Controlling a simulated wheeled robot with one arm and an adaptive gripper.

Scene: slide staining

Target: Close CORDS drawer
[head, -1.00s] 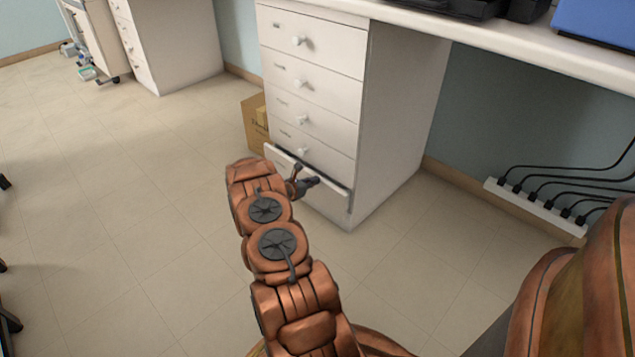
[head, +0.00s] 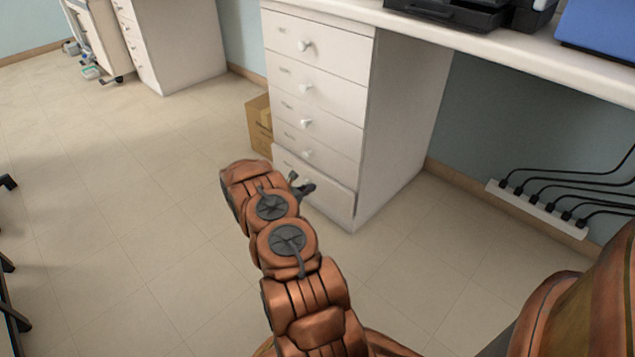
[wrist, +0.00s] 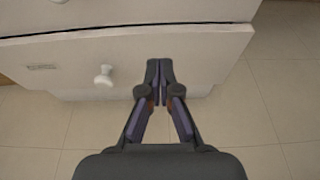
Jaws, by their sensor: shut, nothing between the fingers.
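The bottom drawer (head: 338,202) of the white cabinet is in or nearly in; its front lies close to flush with the drawers above, and I cannot tell whether a small gap is left. In the wrist view its white front (wrist: 200,55) fills the top, with a round white knob (wrist: 104,75) and a label too blurred to read. My gripper (wrist: 158,66) is shut and empty, its tips at the drawer front to the right of the knob, touching or very close. In the head view my gripper (head: 303,188) is at the same drawer, partly hidden by my arm.
Several closed drawers (head: 320,92) are stacked above. A cardboard box (head: 258,125) stands left of the cabinet. A power strip (head: 535,208) with black cords lies along the wall at right. The floor (head: 120,220) at left is largely clear.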

